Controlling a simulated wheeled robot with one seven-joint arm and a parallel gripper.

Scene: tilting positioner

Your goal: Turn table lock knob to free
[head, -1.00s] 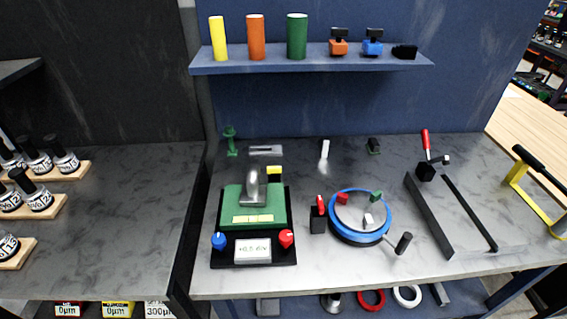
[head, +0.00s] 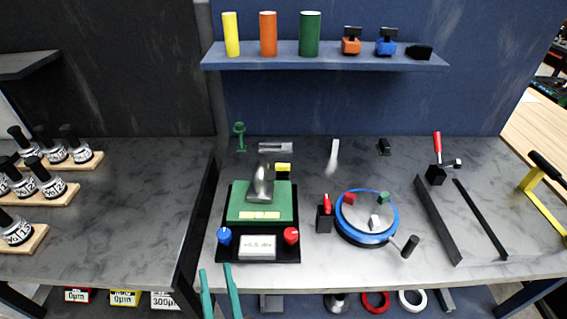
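The positioner is a black base (head: 229,252) with a tilted green plate (head: 236,208). A blue knob (head: 225,236) is at its front left, a red knob (head: 291,236) at its front right, and a small display (head: 258,247) between them. A rotary table with a blue ring (head: 361,238) stands to its right, with a red lever (head: 327,203) on a black block beside it. I cannot tell from any label which is the lock knob. My gripper (head: 217,268) shows as two teal fingers at the bottom edge, apart and empty, in front of the base and below the blue knob.
A blue shelf (head: 330,62) with coloured cylinders is above the bench. A black handle (head: 410,247) sticks out at the rotary table's front right. A black rail (head: 438,220) and red-handled clamp (head: 437,148) are farther right. Bottles on wooden racks (head: 62,193) stand left.

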